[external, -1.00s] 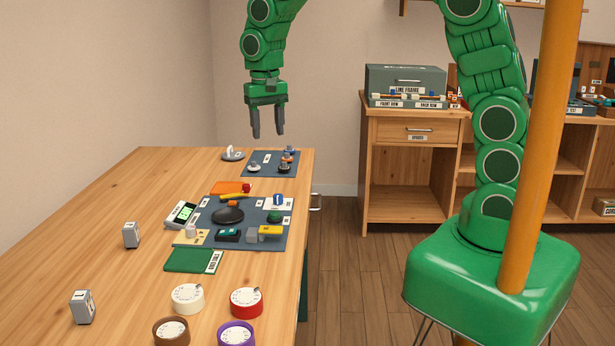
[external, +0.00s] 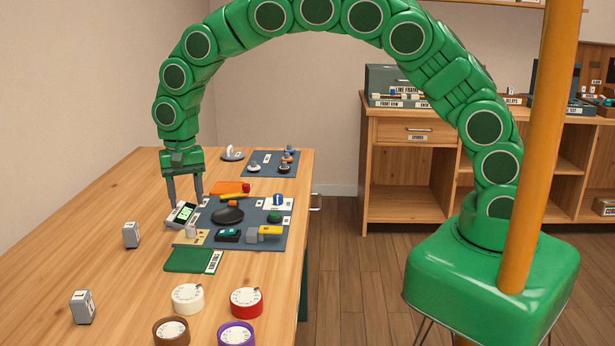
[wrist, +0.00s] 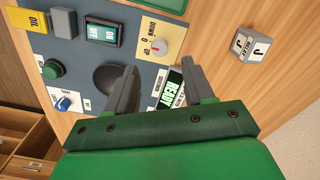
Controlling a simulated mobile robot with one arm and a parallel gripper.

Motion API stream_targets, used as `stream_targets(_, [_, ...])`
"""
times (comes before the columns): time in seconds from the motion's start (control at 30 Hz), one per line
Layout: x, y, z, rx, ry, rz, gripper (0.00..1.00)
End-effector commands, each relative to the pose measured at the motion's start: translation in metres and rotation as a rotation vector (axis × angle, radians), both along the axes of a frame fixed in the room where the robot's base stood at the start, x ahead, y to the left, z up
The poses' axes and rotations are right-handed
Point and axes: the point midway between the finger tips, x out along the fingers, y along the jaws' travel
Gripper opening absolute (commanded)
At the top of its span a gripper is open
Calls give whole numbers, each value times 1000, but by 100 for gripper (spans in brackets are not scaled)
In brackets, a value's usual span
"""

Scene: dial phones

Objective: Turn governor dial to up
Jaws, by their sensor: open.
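A small white knob (wrist: 160,45) with a red mark sits on a cream plate lettered DOWN, 0 and UP in the wrist view; I take it as the governor dial. Its exact pointing direction is too small to tell. In the external view the white knob (external: 191,231) stands at the front left of the dark panel (external: 280,240). My gripper (external: 186,203) is open, pointing down, over or just behind the display box with a green READY screen (external: 185,213). In the wrist view the screen (wrist: 169,95) shows between my gripper's fingers (wrist: 162,87). The fingers hold nothing and are apart from the knob.
Several round dials stand at the front. The table's left side is mostly clear.

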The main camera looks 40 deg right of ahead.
Motion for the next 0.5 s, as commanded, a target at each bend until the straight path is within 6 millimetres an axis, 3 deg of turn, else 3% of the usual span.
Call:
stream_targets(0.27, [0, -1, -22, -2, 2, 0, 53])
stream_targets(0.5, [0, 0, -57, -1, 1, 0, 53])
